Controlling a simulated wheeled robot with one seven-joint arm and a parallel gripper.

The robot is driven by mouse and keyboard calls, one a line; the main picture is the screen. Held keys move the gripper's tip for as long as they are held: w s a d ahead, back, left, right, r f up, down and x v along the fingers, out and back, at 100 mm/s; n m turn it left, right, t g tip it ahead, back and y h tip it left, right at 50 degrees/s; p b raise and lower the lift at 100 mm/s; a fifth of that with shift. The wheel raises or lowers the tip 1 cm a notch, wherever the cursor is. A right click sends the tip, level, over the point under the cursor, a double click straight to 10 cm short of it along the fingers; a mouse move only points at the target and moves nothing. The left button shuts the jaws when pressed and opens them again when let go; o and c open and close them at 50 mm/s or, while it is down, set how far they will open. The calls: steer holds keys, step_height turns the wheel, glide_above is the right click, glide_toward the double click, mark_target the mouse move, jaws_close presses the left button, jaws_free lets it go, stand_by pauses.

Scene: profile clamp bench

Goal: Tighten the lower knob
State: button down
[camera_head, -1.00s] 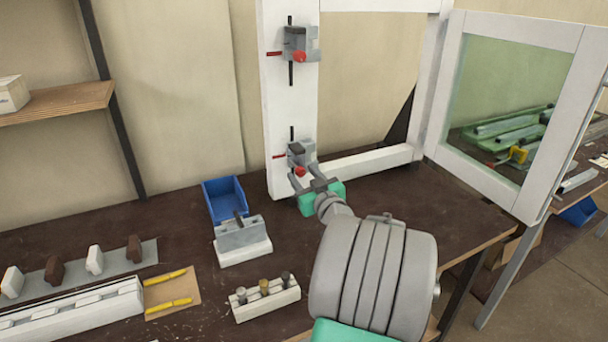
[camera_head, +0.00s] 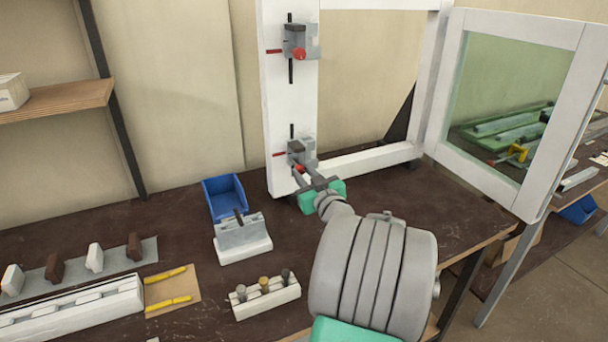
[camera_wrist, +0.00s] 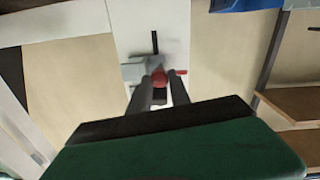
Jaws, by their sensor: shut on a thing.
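The lower clamp (camera_head: 299,150) is a grey block on the white upright profile (camera_head: 277,110), with a dark rod above it and a red line at its left. Its red lower knob (camera_head: 298,167) faces me, partly hidden by my fingers. In the wrist view the red knob (camera_wrist: 159,77) sits between my two fingertips. My gripper (camera_head: 305,172) is shut on the lower knob, and it also fills the bottom of the wrist view (camera_wrist: 160,88). The upper clamp (camera_head: 301,38) has a similar red knob (camera_head: 299,54), away from my gripper.
A blue bin (camera_head: 225,195), a grey-and-white fixture (camera_head: 243,240) and a white block with pegs (camera_head: 266,300) stand on the dark bench left of my arm. The open glazed sash (camera_head: 520,95) stands at right. Bench right of my gripper is clear.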

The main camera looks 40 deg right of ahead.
steer(key=shift+m, duration=0.3)
steer(key=m+b, duration=0.1)
steer(key=m, duration=0.2)
steer(key=shift+f, duration=0.1)
steer(key=shift+m, duration=2.3)
steer(key=c, duration=1.2)
jaws_free()
